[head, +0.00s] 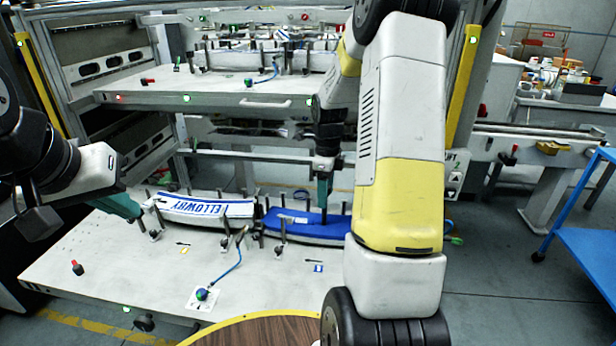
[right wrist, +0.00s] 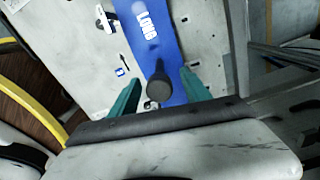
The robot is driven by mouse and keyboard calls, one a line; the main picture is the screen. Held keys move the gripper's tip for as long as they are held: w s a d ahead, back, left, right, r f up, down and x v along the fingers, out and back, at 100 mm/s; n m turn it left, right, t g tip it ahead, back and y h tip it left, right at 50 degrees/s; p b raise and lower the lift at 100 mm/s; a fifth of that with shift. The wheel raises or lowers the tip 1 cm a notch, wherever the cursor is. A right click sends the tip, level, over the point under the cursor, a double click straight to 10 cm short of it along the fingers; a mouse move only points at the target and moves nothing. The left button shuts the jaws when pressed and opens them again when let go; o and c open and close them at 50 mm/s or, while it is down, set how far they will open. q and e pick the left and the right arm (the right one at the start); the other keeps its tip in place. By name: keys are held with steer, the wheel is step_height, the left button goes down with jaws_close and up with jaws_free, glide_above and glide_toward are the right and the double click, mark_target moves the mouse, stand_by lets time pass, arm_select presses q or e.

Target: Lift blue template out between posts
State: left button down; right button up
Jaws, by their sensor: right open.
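The blue template (head: 285,226) lies curved on the lower white shelf in the head view, with short posts along its edges. In the right wrist view the blue template (right wrist: 140,30) carries white lettering. My right gripper (head: 323,203) is over it; the right arm hides the template's right end. In the right wrist view the open fingers of my right gripper (right wrist: 158,97) stand either side of the blue strip, with a dark round knob (right wrist: 159,88) between them. Contact cannot be told. My left gripper (head: 130,212) is near the white template's left end; its finger gap is not clear.
A white template (head: 207,209) with blue lettering lies left of the blue one, among posts (head: 225,240). A blue-corded plunger (head: 203,294) stands on the shelf (head: 90,265) in front. An upper shelf (head: 200,88) hangs above. The shelf's front left is mostly clear.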

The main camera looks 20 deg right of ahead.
glide_above(324, 224)
steer(key=shift+w+d+f, duration=0.1)
steer(key=shift+w+f, duration=0.1)
steer(key=shift+f, duration=1.1)
steer(key=shift+w+d+f, duration=0.1)
steer(key=shift+w+f, duration=0.05)
steer(key=shift+f, duration=1.1)
jaws_close()
steer(key=shift+r, duration=0.15)
steer(key=shift+r, duration=6.45)
